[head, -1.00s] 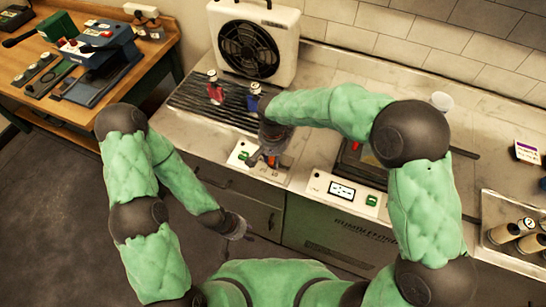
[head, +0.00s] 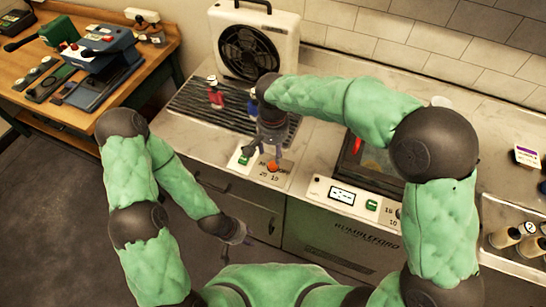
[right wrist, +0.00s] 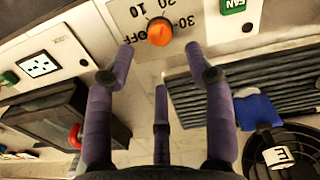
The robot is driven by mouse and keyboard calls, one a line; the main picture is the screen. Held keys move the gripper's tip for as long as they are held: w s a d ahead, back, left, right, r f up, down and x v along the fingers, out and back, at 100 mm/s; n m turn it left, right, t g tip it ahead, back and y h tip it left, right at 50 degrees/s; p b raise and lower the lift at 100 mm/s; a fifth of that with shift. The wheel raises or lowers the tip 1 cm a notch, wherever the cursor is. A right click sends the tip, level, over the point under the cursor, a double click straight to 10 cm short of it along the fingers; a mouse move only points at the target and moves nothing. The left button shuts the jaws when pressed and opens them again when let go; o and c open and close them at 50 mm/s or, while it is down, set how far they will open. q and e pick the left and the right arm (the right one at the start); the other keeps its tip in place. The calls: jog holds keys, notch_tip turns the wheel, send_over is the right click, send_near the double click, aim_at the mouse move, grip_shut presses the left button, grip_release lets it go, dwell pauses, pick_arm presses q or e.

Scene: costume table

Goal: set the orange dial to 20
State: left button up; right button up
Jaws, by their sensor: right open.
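The orange dial (head: 272,166) sits on a pale control panel (head: 250,172) at the counter's front edge. In the right wrist view the dial (right wrist: 160,32) shows upside down at the top, with printed marks reading 10, 20, 30 and OFF around it. I cannot make out clearly where its pointer stands. My right gripper (head: 263,148) is open and empty, just behind and above the dial. In its wrist view the purple fingers (right wrist: 160,60) are spread, apart from the dial. My left gripper (head: 240,234) hangs low in front of the cabinets, its jaws too small to read.
A green FAN switch (right wrist: 234,4) is beside the dial. A slatted grille (head: 190,105) with red and blue bottles lies behind, before a boxy fan (head: 253,40). A wooden bench (head: 75,110) stands at left.

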jog(key=shift+r, duration=2.35)
